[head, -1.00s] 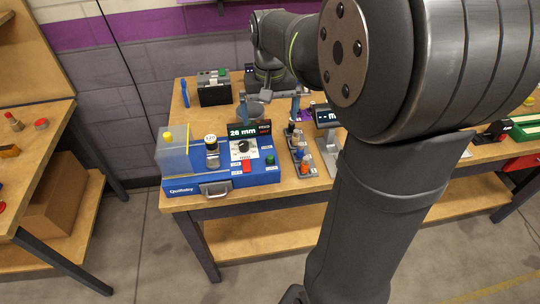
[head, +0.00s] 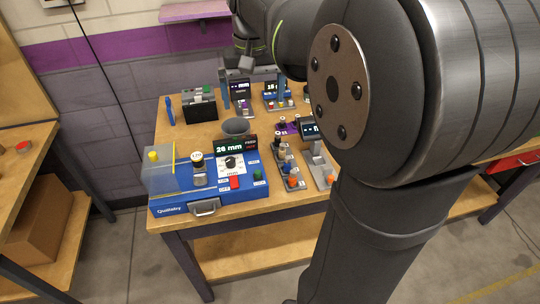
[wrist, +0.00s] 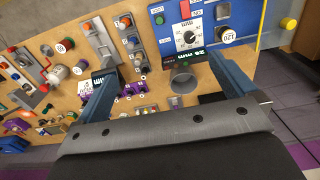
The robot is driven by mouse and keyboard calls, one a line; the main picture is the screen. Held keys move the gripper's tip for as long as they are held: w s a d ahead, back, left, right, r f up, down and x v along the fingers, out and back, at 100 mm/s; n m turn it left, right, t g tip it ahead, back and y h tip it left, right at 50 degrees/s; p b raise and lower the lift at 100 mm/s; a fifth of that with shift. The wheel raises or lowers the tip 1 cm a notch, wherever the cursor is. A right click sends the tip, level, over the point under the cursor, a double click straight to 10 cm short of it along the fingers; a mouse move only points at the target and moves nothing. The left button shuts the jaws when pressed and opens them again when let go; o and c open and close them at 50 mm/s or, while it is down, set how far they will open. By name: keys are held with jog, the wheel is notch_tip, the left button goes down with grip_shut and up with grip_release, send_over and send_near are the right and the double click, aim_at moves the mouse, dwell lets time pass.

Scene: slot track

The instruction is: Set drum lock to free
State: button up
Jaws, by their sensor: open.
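The blue machine (head: 211,205) stands at the table's front left, with a 26 mm display (head: 230,147), a white dial plate with a black knob (head: 231,162), a red switch (head: 235,182), a green button (head: 258,174) and a 120-marked knob (head: 198,170). In the wrist view its dial (wrist: 188,39) is upper right. My gripper (head: 254,98) is open and empty, behind the machine. In the wrist view its blue fingers stand wide apart (wrist: 160,65), clear of the machine.
A grey funnel (head: 236,126) stands behind the display. A black box (head: 200,107) is at the back left. My arm hides much of the right side.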

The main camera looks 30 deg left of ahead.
aim_at(258, 171)
jog(key=shift+r, duration=0.1)
jog(key=shift+c, duration=1.3)
notch_tip(258, 171, down, 8)
jog(key=m, duration=0.3)
jog(key=shift+d+r, duration=0.1)
jog(key=shift+r, duration=0.1)
jog(key=c, duration=1.1)
notch_tip(258, 171, down, 17)
jog(key=shift+f, duration=0.15)
grip_shut()
